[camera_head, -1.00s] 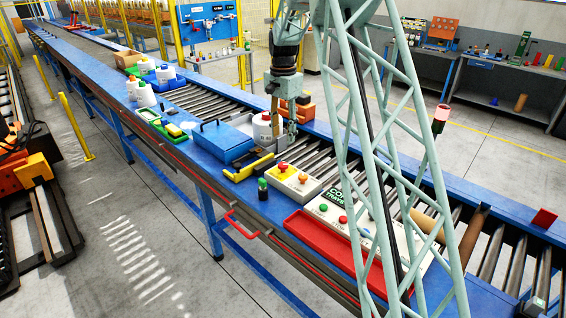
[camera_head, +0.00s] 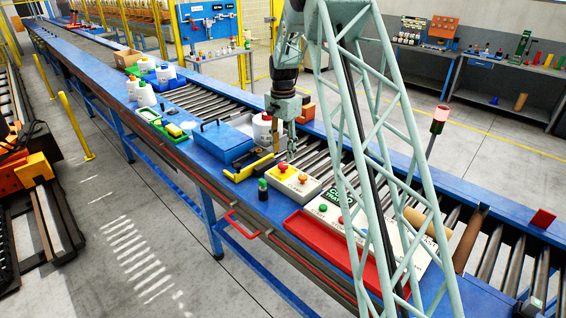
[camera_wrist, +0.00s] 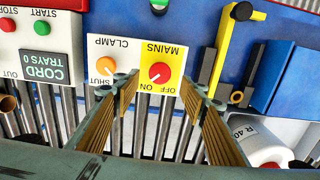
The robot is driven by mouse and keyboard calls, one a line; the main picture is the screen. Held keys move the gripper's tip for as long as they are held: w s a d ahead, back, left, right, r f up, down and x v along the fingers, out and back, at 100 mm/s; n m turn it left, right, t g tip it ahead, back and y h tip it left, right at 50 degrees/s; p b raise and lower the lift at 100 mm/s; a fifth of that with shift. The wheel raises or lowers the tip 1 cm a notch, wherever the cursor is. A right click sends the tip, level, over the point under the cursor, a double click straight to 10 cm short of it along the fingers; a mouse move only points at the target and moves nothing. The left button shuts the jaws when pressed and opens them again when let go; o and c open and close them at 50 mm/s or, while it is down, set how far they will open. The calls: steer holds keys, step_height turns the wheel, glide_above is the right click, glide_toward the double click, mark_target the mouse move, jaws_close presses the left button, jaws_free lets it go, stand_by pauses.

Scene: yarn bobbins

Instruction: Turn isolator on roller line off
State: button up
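The isolator is a red round knob (camera_wrist: 159,72) on a yellow plate marked MAINS, OFF and ON, upside down in the wrist view. It sits on a pale control box (camera_head: 296,182), where the red knob also shows (camera_head: 283,168). An orange knob (camera_wrist: 106,67) marked CLAMP and SHUT is beside it on the same box. My gripper (camera_wrist: 161,92) is open and empty, its fingers on either side of the red knob in the wrist view. In the head view my gripper (camera_head: 285,150) hangs above the rollers just behind the box.
A blue lidded box (camera_head: 222,142), a yellow-handled tool (camera_head: 250,168) and a white tub (camera_head: 263,130) stand close by. A larger white panel (camera_head: 330,210) and a red tray (camera_head: 312,245) lie to the right.

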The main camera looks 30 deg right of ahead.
mark_target(283, 165)
steer(key=shift+f+p, duration=0.45)
steer(key=shift+f, duration=2.7)
steer(key=shift+c, duration=0.4)
steer(key=c, duration=0.8)
